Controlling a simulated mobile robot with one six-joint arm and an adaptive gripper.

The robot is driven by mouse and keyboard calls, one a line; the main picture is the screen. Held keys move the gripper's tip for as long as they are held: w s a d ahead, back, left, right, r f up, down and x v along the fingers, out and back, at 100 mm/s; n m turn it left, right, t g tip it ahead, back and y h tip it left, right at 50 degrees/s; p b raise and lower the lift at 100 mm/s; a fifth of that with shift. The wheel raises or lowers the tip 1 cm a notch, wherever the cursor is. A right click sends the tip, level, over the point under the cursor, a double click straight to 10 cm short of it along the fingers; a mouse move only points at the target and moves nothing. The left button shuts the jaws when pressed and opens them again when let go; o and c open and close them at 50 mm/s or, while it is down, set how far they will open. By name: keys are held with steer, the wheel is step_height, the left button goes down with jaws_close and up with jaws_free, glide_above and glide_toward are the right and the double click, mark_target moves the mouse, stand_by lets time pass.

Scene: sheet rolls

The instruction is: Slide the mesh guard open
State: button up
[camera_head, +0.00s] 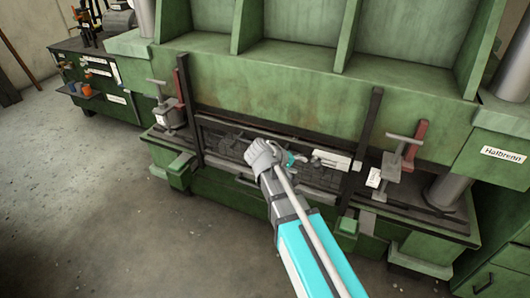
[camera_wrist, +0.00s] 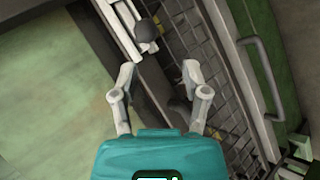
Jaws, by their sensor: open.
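The mesh guard (camera_head: 222,145) is a dark framed panel across the front of the green machine, between two dark upright posts. Its wire mesh (camera_wrist: 215,75) fills the middle right of the wrist view, running diagonally. A grey bar handle (camera_wrist: 264,80) lies along the frame to the right of the mesh. My gripper (camera_wrist: 158,72) is open, its two pale fingers spread with nothing held between them. It is left of the handle and apart from it. In the head view my gripper (camera_head: 292,160) is in front of the guard, and my arm hides part of the panel.
A white bar (camera_head: 333,159) shows right of my gripper; a white bar with a dark knob (camera_wrist: 147,30) lies beyond my fingertips in the wrist view. Clamps (camera_head: 399,165) stand on the ledge at both sides. The floor (camera_head: 90,220) at left is clear.

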steer(key=w+a+f+n+t+y+b, duration=0.1)
steer(key=a+n+t+b, duration=0.3)
steer(key=a, duration=0.5)
steer(key=w+a+n+t+y+b, duration=0.2)
steer(key=a+n+t+b, duration=0.2)
steer(key=a, duration=0.6)
steer(key=shift+a+f+n+t, duration=0.25)
steer(key=shift+f+n+t, duration=0.15)
steer(key=shift+w, duration=0.2)
steer(key=b+x, duration=0.3)
steer(key=x, duration=1)
steer(key=shift+w+d, duration=0.2)
steer(key=shift+w, duration=0.1)
jaws_close()
